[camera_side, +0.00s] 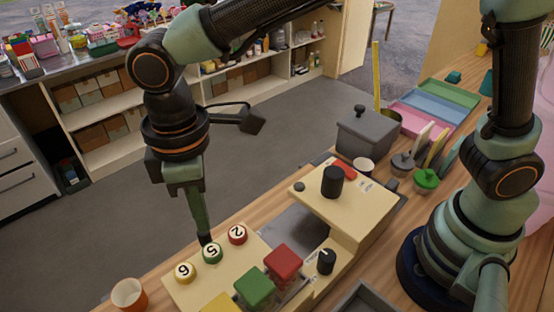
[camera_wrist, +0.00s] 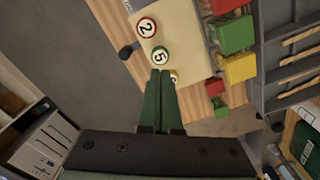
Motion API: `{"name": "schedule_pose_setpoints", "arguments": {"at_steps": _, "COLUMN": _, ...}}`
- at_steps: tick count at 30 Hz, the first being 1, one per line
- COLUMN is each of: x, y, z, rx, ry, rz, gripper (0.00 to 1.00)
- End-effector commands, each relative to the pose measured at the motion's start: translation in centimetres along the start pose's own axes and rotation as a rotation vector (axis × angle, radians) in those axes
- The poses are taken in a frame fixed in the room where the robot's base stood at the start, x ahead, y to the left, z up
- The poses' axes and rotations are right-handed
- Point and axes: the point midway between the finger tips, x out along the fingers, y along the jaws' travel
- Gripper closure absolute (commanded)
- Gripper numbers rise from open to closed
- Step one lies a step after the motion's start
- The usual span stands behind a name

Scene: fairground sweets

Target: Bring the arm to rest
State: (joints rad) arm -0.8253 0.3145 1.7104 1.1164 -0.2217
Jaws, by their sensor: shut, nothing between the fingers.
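My gripper (camera_side: 204,238) points down with its green fingers together and nothing between them. In the side view its tip is just behind the green-ringed button marked 5 (camera_side: 212,252); I cannot tell whether they touch. The red-ringed button 2 (camera_side: 237,233) is to its right and the yellow-ringed button 6 (camera_side: 184,271) to its lower left, all on a cream panel (camera_side: 195,293). In the wrist view the closed fingers (camera_wrist: 161,74) end below button 5 (camera_wrist: 160,56) and partly hide button 6 (camera_wrist: 175,76). My arm reaches over from the upper right.
A green block (camera_side: 254,287) and red block (camera_side: 283,262) stand on the front machine. A cream machine with a black knob (camera_side: 332,182) is behind right. An orange cup (camera_side: 129,294) is at the lower left. A grey lidded box (camera_side: 367,137) stands farther back. Left of the counter is open floor.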

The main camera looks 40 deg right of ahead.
Motion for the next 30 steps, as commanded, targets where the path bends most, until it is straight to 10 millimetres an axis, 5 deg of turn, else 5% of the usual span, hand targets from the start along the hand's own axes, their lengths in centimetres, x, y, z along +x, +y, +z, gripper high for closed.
{"name": "schedule_pose_setpoints", "arguments": {"at_steps": 8, "x": -3.1, "y": 5.2, "z": 3.9, "rx": 0.184, "ry": 0.086, "rz": 0.024, "gripper": 1.00}}
{"name": "schedule_pose_setpoints", "arguments": {"at_steps": 18, "x": -7.2, "y": 13.0, "z": 15.8, "rx": 0.620, "ry": 0.274, "rz": 0.118, "gripper": 1.00}}
{"name": "schedule_pose_setpoints", "arguments": {"at_steps": 24, "x": -7.7, "y": 14.8, "z": 22.5, "rx": 0.853, "ry": 0.373, "rz": 0.192, "gripper": 1.00}}
{"name": "schedule_pose_setpoints", "arguments": {"at_steps": 30, "x": -7.5, "y": 15.3, "z": 26.4, "rx": 0.994, "ry": 0.433, "rz": 0.245, "gripper": 1.00}}
